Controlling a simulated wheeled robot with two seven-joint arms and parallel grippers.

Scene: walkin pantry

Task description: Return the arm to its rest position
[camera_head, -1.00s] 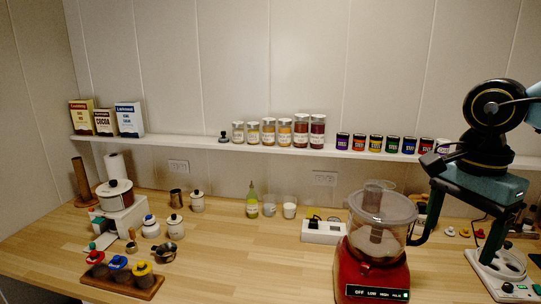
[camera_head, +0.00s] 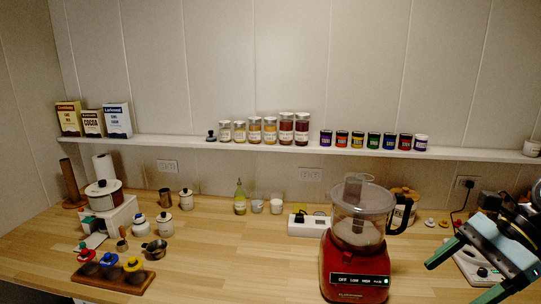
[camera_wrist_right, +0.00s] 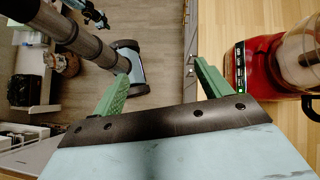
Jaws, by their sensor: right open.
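My right gripper (camera_head: 462,278) is at the lower right of the head view, to the right of the red food processor (camera_head: 355,262). Its green fingers are spread apart with nothing between them. In the right wrist view the open gripper (camera_wrist_right: 160,74) points past the counter's front edge, with the floor below and the food processor (camera_wrist_right: 262,66) at the right. Most of the right arm is outside the head view. My left gripper is in neither view.
The wooden counter (camera_head: 225,255) has free room in its middle front. A wall shelf (camera_head: 270,148) holds jars, tins and boxes. A white panel (camera_head: 466,262) lies behind my gripper.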

